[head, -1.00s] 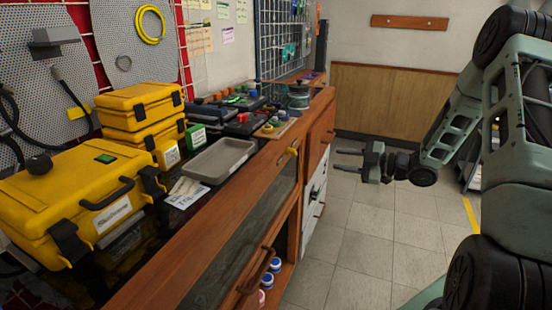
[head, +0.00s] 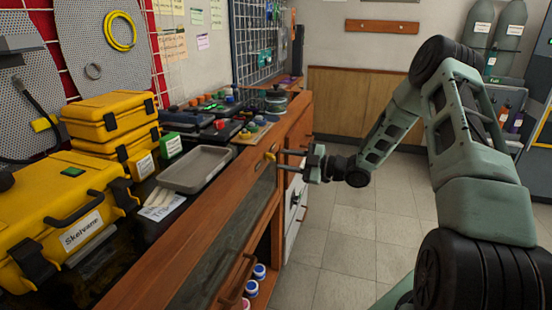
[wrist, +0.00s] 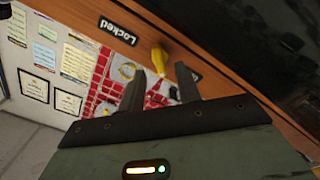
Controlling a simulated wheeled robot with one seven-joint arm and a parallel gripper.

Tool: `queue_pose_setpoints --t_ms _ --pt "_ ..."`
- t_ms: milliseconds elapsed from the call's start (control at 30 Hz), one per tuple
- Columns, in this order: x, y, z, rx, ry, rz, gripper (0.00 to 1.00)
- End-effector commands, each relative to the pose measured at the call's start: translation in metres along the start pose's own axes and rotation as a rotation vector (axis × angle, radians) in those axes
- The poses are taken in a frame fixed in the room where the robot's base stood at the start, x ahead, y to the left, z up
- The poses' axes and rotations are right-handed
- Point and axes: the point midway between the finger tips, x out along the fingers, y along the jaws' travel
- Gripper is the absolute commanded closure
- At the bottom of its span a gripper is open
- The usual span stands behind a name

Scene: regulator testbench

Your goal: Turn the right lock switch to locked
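A small yellow lock switch (head: 270,156) sits on the wooden front of the bench, near its top edge. In the wrist view the yellow lock switch (wrist: 160,58) shows just beyond the fingertips, roughly in line with the gap between them. A black label reading "Locked" (wrist: 117,32) is on the wood to its left. My gripper (head: 282,160) is in front of the bench, close to the switch, its fingers pointing towards it. In the wrist view my gripper (wrist: 159,70) has its two fingers apart with nothing held. I cannot tell whether a finger touches the switch.
The bench top holds yellow cases (head: 112,118), a grey tray (head: 195,170) and several small coloured-knob devices. A dark glass panel (head: 225,225) and a handle (head: 238,282) are on the bench front. The tiled floor (head: 345,235) to the right is clear.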

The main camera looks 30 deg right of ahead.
Motion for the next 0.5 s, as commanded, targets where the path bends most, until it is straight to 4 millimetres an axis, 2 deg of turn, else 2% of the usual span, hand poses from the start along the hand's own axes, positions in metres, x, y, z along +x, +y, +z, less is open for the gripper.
queue_pose_setpoints --t_ms 100,200,500 --pt "0.019 0.000 -0.001 0.000 0.002 -0.001 0.66" --pt "0.030 0.000 0.000 0.000 0.001 0.000 0.66" --pt "0.040 0.000 0.000 0.000 0.000 0.000 0.66"
